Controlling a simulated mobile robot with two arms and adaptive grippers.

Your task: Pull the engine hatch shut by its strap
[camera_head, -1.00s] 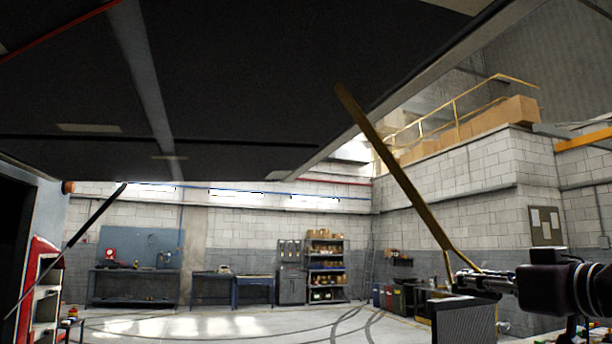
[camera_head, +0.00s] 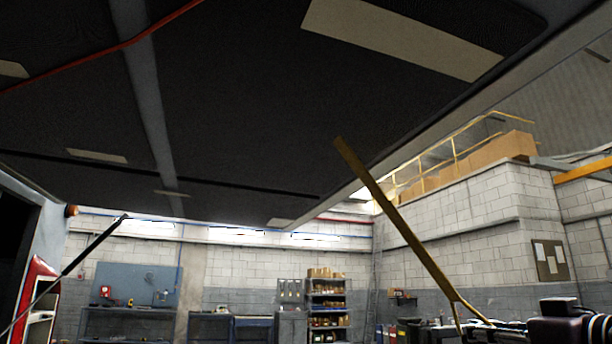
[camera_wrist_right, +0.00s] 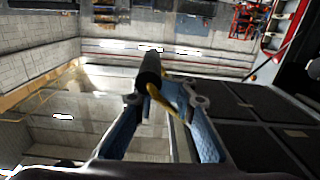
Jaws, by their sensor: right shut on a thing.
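The engine hatch (camera_head: 240,130) is raised overhead, its dark underside filling the top of the head view; it also shows at the right of the right wrist view (camera_wrist_right: 245,125). The yellow strap (camera_head: 395,222) hangs taut and slanted from the hatch's underside down to my right gripper (camera_head: 490,328), at the lower right. My right gripper is shut on the strap's end. My left gripper is not in view.
A thin dark strut (camera_head: 85,255) rises to the hatch at the left. Workbenches and a loaded shelf (camera_head: 328,305) stand along the far wall. A mezzanine with a yellow railing (camera_head: 455,150) is at the right.

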